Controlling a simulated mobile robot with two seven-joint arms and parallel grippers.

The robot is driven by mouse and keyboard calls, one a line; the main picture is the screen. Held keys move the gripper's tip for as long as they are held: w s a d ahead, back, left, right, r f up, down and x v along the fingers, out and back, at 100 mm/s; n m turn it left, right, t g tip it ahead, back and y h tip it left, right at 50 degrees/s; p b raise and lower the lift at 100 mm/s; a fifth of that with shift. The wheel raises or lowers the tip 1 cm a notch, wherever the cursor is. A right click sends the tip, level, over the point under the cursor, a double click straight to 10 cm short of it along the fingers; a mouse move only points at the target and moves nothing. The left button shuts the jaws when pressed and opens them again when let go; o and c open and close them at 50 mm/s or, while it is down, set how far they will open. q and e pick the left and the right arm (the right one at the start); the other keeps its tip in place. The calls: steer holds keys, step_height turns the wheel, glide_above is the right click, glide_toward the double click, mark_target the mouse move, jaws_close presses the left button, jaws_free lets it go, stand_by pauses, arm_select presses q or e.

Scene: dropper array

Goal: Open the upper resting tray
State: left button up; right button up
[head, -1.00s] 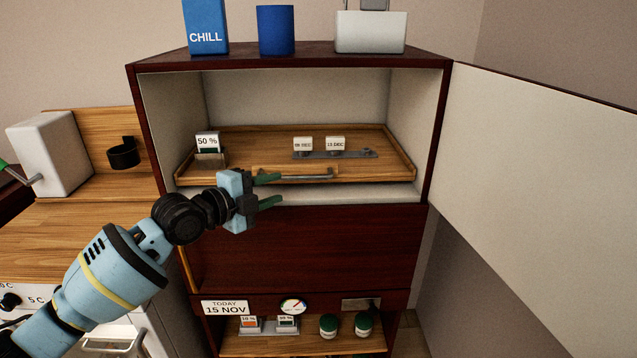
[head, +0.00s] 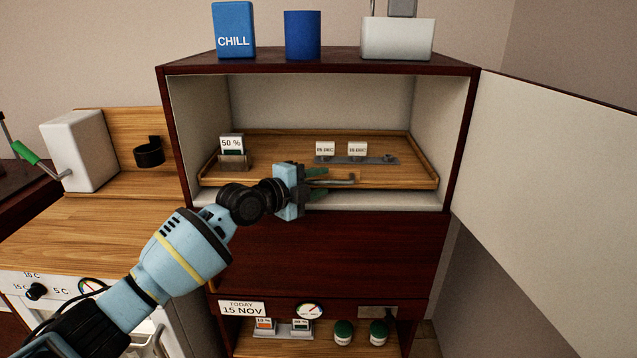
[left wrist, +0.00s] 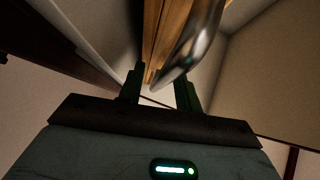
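The upper tray (head: 400,176) is a wooden, low-rimmed tray inside the open upper compartment of the dark red cabinet. Its grey metal bar handle (head: 346,181) runs along the front; it also shows, shiny and close, in the left wrist view (left wrist: 192,48). My left gripper (head: 325,183) is at the handle, its green fingers apart, one above and one below the bar in the head view. In the left wrist view the bar reaches down between the fingertips (left wrist: 160,88); contact cannot be told. The gripper hides the handle's left part. My right gripper is not in view.
On the tray stand a 50 % holder (head: 233,160) and a grey rack (head: 375,160) with two dated labels. The cabinet door (head: 560,170) stands open at the right. A closed dark panel (head: 330,255) lies below, above a lower shelf with small jars (head: 344,332).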

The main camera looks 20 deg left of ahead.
arm_select(q)
steer(key=shift+w+d, duration=0.1)
steer(key=shift+w, duration=0.1)
jaws_close()
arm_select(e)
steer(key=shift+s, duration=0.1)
arm_select(q)
steer(key=shift+s, duration=0.2)
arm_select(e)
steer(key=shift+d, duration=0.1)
